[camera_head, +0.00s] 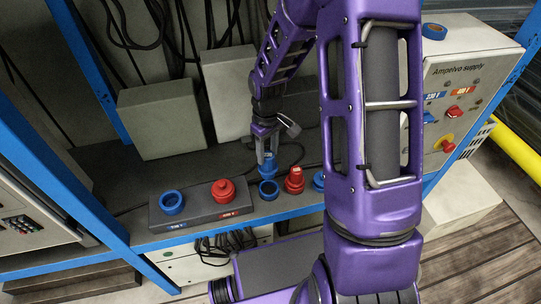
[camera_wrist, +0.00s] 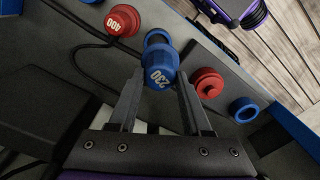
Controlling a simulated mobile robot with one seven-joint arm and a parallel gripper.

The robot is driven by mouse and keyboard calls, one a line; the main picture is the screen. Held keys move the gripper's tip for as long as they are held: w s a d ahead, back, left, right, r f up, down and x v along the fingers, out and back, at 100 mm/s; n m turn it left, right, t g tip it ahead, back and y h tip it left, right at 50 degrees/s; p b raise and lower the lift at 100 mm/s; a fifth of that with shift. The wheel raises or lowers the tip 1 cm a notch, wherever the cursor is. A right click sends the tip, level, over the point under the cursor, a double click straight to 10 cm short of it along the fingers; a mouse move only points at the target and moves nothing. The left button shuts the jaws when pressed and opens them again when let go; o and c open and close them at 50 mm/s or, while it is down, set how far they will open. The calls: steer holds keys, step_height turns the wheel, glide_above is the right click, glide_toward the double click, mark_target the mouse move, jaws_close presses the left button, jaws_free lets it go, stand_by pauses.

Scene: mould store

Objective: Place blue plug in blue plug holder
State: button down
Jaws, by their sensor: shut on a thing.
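The blue plug (camera_wrist: 160,72), marked 230, is between the fingertips of my gripper (camera_wrist: 160,84) in the wrist view. In the head view my gripper (camera_head: 267,152) points down and is shut on the blue plug (camera_head: 267,168). The blue plug holder (camera_head: 172,203) is an open, empty blue ring on the left of a dark block (camera_head: 200,217), with a blue label in front. It is left of my gripper and also shows at the right of the wrist view (camera_wrist: 244,110).
Grey boxes (camera_head: 158,117) stand behind. A blue post (camera_head: 60,150) rises at left. A dark cable crosses the shelf.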

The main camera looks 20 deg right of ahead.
mark_target(268, 173)
steer(key=f+n, duration=0.2)
steer(key=n, duration=0.1)
steer(key=shift+w+d+f, duration=0.1)
steer(key=shift+w, duration=0.1)
steer(key=shift+f+b, duration=2.25)
steer(key=shift+f, duration=0.4)
steer(key=shift+f, duration=1.45)
jaws_free()
steer(key=shift+r, duration=0.15)
steer(key=shift+r+p, duration=2.8)
steer(key=shift+r, duration=0.8)
